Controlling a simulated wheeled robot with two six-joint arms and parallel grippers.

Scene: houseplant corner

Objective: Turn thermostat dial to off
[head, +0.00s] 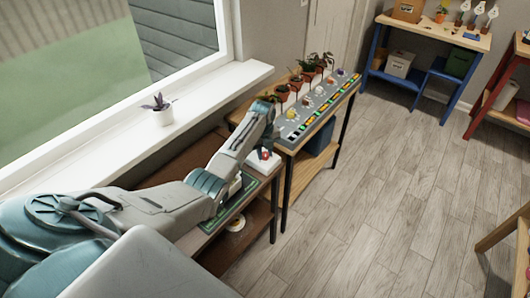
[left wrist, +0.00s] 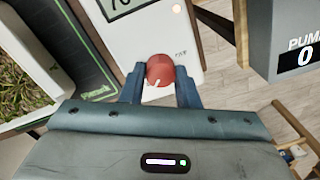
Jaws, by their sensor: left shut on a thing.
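The thermostat is a white box (left wrist: 146,32) with a partly cut-off display at its top, a small orange light and tiny lettering that I cannot read for sure. Its red dial (left wrist: 160,68) has a white pointer mark aimed down and slightly left in the left wrist view. My left gripper (left wrist: 160,88) is shut on the dial, one dark finger on each side. In the head view the thermostat (head: 262,166) sits at the right end of the brown table, with my left gripper (head: 264,150) reaching down onto it. My right gripper is not in view.
A grey box marked PUMP (left wrist: 290,40) stands right of the thermostat, and a green-edged tray of plants (left wrist: 28,75) lies left. A long bench (head: 322,108) with several potted plants adjoins. A small potted plant (head: 163,114) stands on the windowsill. The wooden floor is clear.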

